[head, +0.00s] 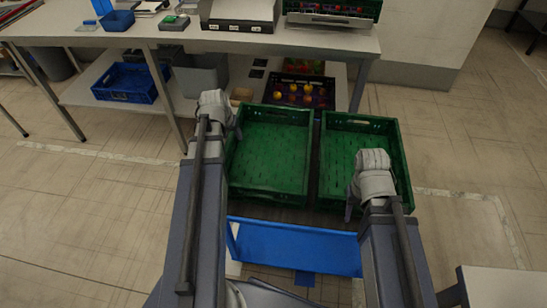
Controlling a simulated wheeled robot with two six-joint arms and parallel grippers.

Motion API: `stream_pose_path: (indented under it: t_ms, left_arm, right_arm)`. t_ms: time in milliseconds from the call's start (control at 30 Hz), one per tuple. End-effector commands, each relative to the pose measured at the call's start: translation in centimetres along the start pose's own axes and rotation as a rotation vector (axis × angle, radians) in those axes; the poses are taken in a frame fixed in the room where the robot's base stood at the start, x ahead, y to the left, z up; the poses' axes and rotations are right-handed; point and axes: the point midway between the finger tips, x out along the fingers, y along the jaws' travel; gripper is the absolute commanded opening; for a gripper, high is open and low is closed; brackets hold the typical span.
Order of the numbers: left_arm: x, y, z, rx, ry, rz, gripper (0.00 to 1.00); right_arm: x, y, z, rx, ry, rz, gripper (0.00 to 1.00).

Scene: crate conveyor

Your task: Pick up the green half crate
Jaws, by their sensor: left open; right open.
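Two empty green half crates stand side by side in front of me in the head view, a narrow gap between them. The left green crate (270,152) has my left gripper (232,122) at its far left corner. My wrists hide most of the fingers, so I cannot tell whether either touches a crate.
A blue panel (295,248) lies just in front of the crates. Behind them is a table (180,36) with bins and devices. Its lower shelf holds a blue crate (128,84) and a dark crate of fruit (300,101). A pale surface (505,288) stands lower right.

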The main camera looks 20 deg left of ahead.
Motion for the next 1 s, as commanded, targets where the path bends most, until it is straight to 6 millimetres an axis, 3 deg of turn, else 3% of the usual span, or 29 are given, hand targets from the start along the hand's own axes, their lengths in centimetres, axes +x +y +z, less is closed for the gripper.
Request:
stream_pose_path:
  t_ms: [100, 200, 1000]
  left_arm:
    - [1.0, -1.8, 0.1, -0.023, 0.018, -0.009, 0.55]
    - [1.0, -2.3, 0.1, -0.028, 0.024, -0.011, 0.55]
    - [4.9, -2.2, 0.0, -0.027, 0.023, -0.012, 0.55]
  right_arm:
    - [1.1, -0.1, 0.0, 0.0, 0.0, 0.0, 0.5]
    - [1.1, -0.1, 0.0, 0.0, 0.0, 0.0, 0.5]
    - [4.7, -0.5, -0.3, 0.0, 0.0, 0.0, 0.5]
